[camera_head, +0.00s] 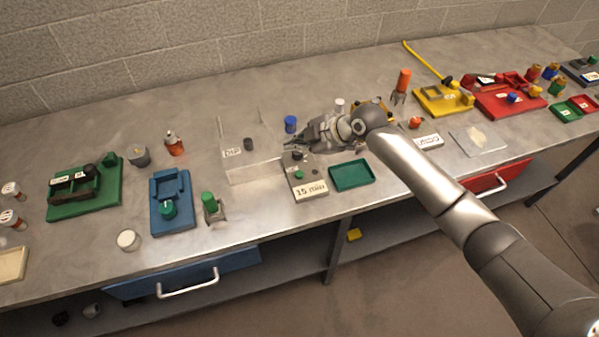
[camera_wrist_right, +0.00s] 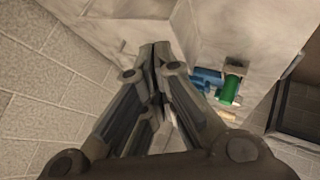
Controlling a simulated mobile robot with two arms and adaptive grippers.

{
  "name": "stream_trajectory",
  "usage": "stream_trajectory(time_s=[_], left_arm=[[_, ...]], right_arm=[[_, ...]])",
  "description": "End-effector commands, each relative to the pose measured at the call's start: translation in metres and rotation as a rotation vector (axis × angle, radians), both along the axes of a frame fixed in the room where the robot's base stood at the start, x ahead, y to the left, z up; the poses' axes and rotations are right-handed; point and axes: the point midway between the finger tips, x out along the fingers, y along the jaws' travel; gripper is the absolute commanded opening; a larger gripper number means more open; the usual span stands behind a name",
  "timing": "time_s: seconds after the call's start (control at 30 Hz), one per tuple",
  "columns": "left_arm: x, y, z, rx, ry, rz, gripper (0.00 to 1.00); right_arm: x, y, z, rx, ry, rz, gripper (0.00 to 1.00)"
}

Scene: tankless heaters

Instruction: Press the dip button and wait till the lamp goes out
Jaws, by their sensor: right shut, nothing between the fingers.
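A clear box with a "DIP" label (camera_head: 232,152) stands mid-bench, with a small dark cylinder (camera_head: 248,144) at it. A grey panel (camera_head: 291,184) with a "15" label (camera_head: 310,191) stands to its right, bearing a green round part (camera_head: 299,174) and a dark knob. I cannot tell which part is the dip button or the lamp, or whether any lamp is lit. My right gripper (camera_head: 289,143) is shut and empty, its fingers pointing left over the panel's back end and partly covering it. Its closed fingers (camera_wrist_right: 160,52) also show in the right wrist view. My left gripper is out of view.
A green tray (camera_head: 352,187) lies right of the panel. A blue bottle (camera_head: 290,124) stands behind my fingers. Blue fixture (camera_head: 171,215) and green fixture (camera_head: 112,203) stand left; yellow (camera_head: 441,112) and red (camera_head: 492,110) ones stand right.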

Motion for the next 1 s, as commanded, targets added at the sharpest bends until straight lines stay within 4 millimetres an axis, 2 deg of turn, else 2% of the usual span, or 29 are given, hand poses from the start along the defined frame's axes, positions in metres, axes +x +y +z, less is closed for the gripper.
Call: stream_trajectory(time_s=[0.37,0.57,0.83,1.0], left_arm=[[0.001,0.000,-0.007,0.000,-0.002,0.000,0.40],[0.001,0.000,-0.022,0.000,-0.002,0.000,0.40],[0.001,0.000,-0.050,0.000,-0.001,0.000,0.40],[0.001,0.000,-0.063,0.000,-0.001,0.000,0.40]], right_arm=[[-0.001,0.000,-0.010,0.000,0.003,-0.002,0.00],[-0.001,0.000,-0.032,0.000,0.004,-0.002,0.00],[0.000,0.000,-0.072,0.000,0.003,-0.002,0.00],[0.000,0.000,-0.087,0.000,0.001,-0.002,0.00]])
